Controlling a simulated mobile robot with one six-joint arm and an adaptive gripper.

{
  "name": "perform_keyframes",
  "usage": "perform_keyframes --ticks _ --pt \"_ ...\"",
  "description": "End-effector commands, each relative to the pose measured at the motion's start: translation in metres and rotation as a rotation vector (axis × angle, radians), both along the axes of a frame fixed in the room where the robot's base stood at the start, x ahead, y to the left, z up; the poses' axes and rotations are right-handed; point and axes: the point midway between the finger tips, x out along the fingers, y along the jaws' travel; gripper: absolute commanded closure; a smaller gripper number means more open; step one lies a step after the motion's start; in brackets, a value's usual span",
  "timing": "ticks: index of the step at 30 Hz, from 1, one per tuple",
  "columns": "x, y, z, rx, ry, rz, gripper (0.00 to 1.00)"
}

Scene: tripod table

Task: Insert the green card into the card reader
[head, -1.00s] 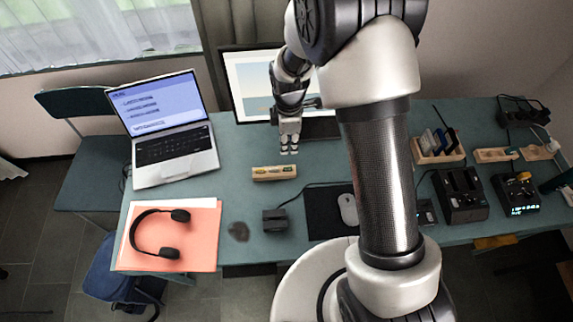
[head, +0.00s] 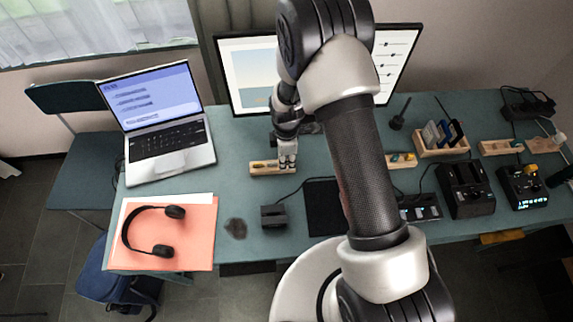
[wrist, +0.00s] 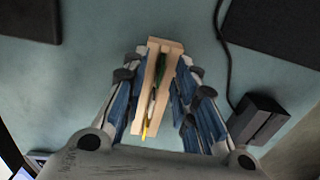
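A light wooden holder (head: 262,169) lies on the table in front of the monitor. In the wrist view the holder (wrist: 168,47) carries small items in a row, among them a dark green piece (wrist: 163,66), which may be the green card, and a yellow one (wrist: 146,127). My gripper (head: 287,163) is over the holder's right part. In the wrist view my gripper (wrist: 152,90) is open, its fingers on either side of the holder, nothing visibly gripped. A small black box with a cable (head: 274,217), perhaps the card reader, stands nearer the front; it also shows in the wrist view (wrist: 258,119).
A laptop (head: 168,135) and headphones (head: 160,247) are at the left. A monitor (head: 250,75) stands behind my gripper. A rack with upright cards (head: 440,150) and black devices (head: 466,189) are at the right. Table between holder and black box is clear.

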Motion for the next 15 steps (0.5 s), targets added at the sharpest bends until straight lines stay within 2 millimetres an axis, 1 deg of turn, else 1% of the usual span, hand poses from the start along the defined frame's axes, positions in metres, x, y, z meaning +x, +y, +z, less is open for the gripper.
perform_keyframes --ticks 1,7,15 --pt "0.0003 0.0000 -0.0033 0.000 0.000 0.000 0.73" --pt "0.0004 0.0000 -0.0020 0.000 -0.001 0.000 0.74" --pt "0.0002 0.0000 -0.0019 0.000 -0.001 0.000 0.92"
